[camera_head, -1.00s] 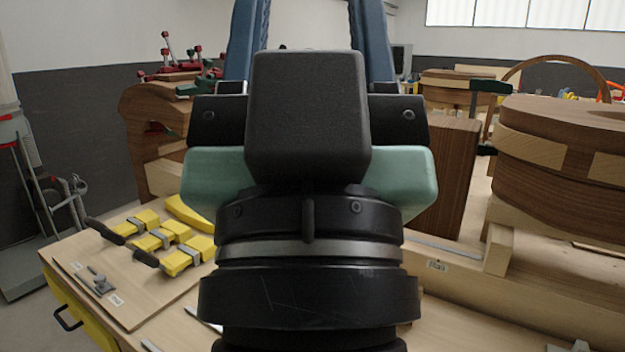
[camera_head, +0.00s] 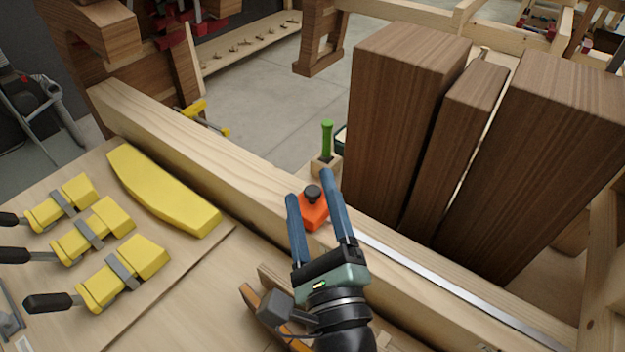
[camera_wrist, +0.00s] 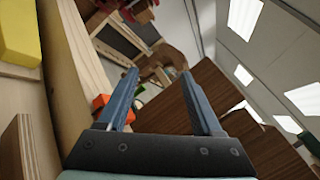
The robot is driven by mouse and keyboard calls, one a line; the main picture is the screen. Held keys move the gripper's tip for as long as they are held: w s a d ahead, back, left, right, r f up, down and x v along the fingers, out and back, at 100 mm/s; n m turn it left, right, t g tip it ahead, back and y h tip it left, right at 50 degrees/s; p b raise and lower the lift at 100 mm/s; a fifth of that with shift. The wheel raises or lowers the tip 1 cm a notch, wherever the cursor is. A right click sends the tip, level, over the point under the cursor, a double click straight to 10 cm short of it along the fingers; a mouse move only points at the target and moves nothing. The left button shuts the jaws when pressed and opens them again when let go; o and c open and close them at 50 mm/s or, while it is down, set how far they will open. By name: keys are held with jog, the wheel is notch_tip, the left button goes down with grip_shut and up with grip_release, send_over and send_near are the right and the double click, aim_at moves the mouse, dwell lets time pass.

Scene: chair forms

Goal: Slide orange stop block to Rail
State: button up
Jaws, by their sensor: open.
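The orange stop block (camera_head: 313,211), with a black knob on top, sits on the pale wooden beam at the end of the metal rail (camera_head: 430,281). My gripper (camera_head: 309,184) is open, its two blue fingers spread, with the block showing between them in the head view. In the wrist view the block (camera_wrist: 100,104) is partly hidden behind the left finger of my gripper (camera_wrist: 158,76). I cannot tell whether the fingers touch it. The rail runs along the beam toward the lower right.
Tall dark wooden blocks (camera_head: 403,110) stand just beyond the beam on the right. A green-handled tool (camera_head: 327,140) stands upright behind the stop block. Yellow clamps (camera_head: 122,272) and a curved yellow piece (camera_head: 163,190) lie on the left bench. A wooden piece stands beside my wrist.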

aim_at(314, 200)
jog(key=s+d+f+m+g+h+p, duration=0.15)
jog(key=s+f+m, duration=0.25)
jog(key=f+m, duration=0.5)
jog(key=shift+m, duration=0.3)
jog(key=w, duration=0.4)
jog(key=w+a+p, duration=0.1)
jog(key=w, duration=0.3)
jog(key=w+p, duration=0.1)
jog(key=w, duration=0.3)
jog(key=shift+w+a+r, duration=0.2)
jog(key=shift+w, duration=0.2)
grip_shut()
